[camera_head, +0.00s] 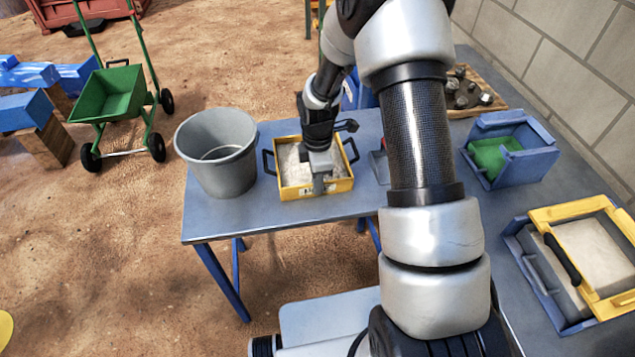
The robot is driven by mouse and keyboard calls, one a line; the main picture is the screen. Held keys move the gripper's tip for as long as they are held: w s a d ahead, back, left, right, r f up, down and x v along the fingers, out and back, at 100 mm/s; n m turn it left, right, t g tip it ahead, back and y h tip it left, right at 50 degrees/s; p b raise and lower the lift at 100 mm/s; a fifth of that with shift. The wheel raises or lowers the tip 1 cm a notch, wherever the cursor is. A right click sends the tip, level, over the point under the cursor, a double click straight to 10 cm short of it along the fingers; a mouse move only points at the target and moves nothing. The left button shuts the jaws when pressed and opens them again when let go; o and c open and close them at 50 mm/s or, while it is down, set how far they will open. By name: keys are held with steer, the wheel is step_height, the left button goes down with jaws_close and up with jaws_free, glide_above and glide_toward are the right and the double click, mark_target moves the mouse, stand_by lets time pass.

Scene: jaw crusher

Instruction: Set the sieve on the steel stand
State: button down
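A yellow-framed tray (345,185) with a pale floor, black side handles and a lettered front stands on the table, left of centre. My gripper (318,185) points down over its front part; its fingertips look close together near the front wall, and I cannot tell whether they touch or grip it. At the right, a second yellow frame (572,211) with a black handle and a pale surface lies over a blue-grey open stand (535,268). Which yellow frame is the sieve is not clear, nor whether this stand is the steel one.
A grey bucket (218,160) stands close left of the yellow tray. A blue-grey box with green inside (512,150) and a wooden board with dark lumps (472,92) are at the back right. My arm hides the table's middle. A green cart (112,95) stands on the sandy ground.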

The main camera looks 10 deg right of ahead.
steer(key=shift+w+r, duration=0.1)
steer(key=shift+r, duration=0.05)
steer(key=c, duration=2.3)
jaws_free()
steer(key=shift+f, duration=0.2)
steer(key=o, duration=0.3)
